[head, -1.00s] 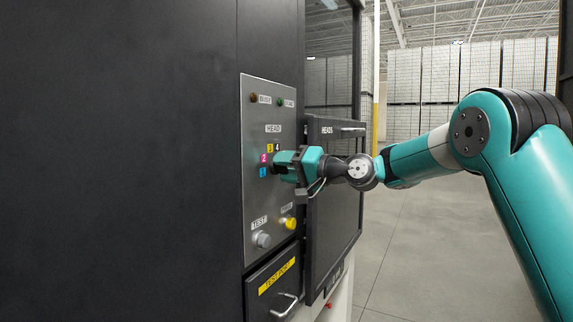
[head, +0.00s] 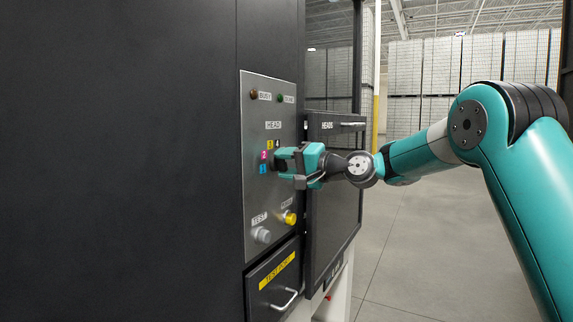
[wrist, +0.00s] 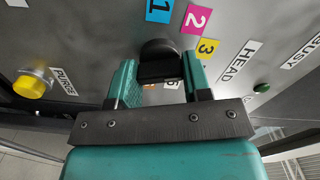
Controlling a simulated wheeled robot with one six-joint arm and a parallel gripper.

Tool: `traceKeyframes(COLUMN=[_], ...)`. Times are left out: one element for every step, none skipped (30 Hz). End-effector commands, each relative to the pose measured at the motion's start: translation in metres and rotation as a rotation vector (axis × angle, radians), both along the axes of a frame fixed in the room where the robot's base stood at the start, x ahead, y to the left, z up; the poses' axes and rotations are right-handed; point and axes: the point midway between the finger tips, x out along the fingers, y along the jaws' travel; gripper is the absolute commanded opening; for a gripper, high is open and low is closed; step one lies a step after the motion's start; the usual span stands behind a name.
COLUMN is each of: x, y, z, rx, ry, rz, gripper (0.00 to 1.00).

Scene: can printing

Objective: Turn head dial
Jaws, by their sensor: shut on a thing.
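The head dial (wrist: 160,60) is a black knob on the grey metal panel (head: 258,200), below the HEAD label (head: 273,126). In the wrist view it sits between the two teal fingers of my gripper (wrist: 158,76), which is shut on it. Coloured number labels stand around the dial: blue 1 (wrist: 160,8), magenta 2 (wrist: 196,18) and yellow 3 (wrist: 207,48). Other labels are partly hidden behind the gripper. In the head view my gripper (head: 280,164) reaches the panel from the right and hides most of the dial. I cannot tell which number the dial points to.
A yellow PURGE button (head: 289,218) and a grey TEST button (head: 262,236) lie below the dial. A TEST PORT drawer (head: 272,285) with a handle is under the panel. A dark HEADS door (head: 333,190) stands close beside my gripper. Open floor lies to the right.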

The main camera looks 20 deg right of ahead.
Motion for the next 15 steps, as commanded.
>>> traceKeyframes(x=[0.0003, 0.0003, 0.0003, 0.0002, 0.0003, 0.0003, 0.0002, 0.0002, 0.0002, 0.0002, 0.0001, -0.0001, -0.0007, -0.0017, -0.0036], y=[-0.0007, -0.0007, -0.0007, -0.0006, -0.0005, -0.0004, -0.0003, -0.0002, 0.0, 0.0, 0.0, -0.0003, -0.001, -0.0022, -0.0046], z=[-0.0001, -0.0002, -0.0002, -0.0001, -0.0001, -0.0001, -0.0001, -0.0001, -0.0002, -0.0002, -0.0002, -0.0003, -0.0006, -0.0009, -0.0018], rx=[0.0, 0.0, 0.0, 0.0, 0.0, 0.0, 0.0, 0.0, 0.0, 0.0, 0.0, 0.0, 0.0, 0.0, 0.0], ry=[0.0, 0.0, 0.0, -0.001, -0.001, -0.001, -0.001, -0.001, -0.001, -0.001, -0.001, -0.001, -0.001, -0.001, -0.001], rz=[-0.002, -0.002, -0.002, -0.002, -0.002, -0.001, -0.001, -0.001, -0.001, -0.001, -0.001, -0.001, -0.001, -0.001, -0.002], gripper=[0.47, 0.54, 0.63, 0.7, 0.7, 0.7, 0.7, 0.7, 0.7, 0.7, 0.7, 0.7, 0.7, 0.7, 0.7])
